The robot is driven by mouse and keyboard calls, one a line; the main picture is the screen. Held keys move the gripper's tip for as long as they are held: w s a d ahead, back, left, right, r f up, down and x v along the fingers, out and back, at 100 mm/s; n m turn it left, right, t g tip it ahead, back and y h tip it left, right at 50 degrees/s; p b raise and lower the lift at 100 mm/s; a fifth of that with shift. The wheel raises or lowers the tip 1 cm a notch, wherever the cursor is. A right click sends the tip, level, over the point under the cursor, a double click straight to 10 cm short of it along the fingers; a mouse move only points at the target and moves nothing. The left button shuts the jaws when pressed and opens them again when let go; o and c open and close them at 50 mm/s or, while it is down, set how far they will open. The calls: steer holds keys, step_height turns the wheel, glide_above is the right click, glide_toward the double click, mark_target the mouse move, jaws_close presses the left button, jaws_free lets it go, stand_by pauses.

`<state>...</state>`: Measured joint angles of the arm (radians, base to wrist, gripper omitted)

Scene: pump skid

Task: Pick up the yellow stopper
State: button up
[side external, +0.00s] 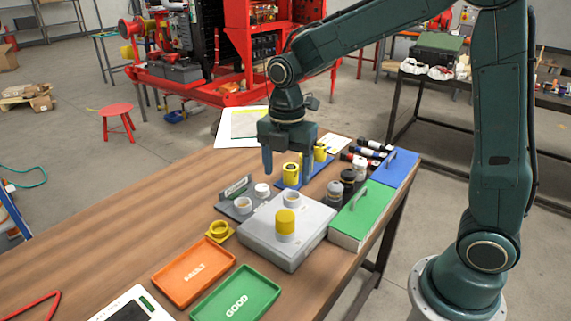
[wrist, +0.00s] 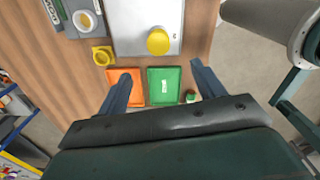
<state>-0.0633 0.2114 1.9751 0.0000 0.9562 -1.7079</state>
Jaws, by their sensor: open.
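A yellow stopper (side external: 286,220), a short round cap, sits on a pale collar on top of the grey box (side external: 262,238) in the side view. In the wrist view the stopper (wrist: 158,41) shows from above near the box's lower edge. My gripper (side external: 288,176) is above the table behind the grey box, pointing down, its fingers apart and empty. The stopper is apart from it. In the wrist view my gripper (wrist: 161,72) has its two fingers spread, with the stopper beyond their tips.
Yellow-labelled cylinders (side external: 290,172) stand on a blue holder close to my fingers. A yellow ring part (side external: 219,230), an orange tray (side external: 194,271) and a green tray (side external: 236,296) lie in front. Dark jars (side external: 348,182) and a green-lidded box (side external: 362,215) stand right. Left table is mostly clear.

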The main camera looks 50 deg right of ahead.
mark_target(286, 214)
steer(key=shift+f, duration=0.1)
step_height(286, 214, down, 8)
steer(key=shift+f, duration=0.2)
stand_by(0.3)
steer(key=shift+f, duration=0.15)
steer(key=shift+w+d+f, duration=0.1)
steer(key=shift+w+f, duration=0.05)
steer(key=shift+f, duration=2.3)
steer(key=c, duration=1.2)
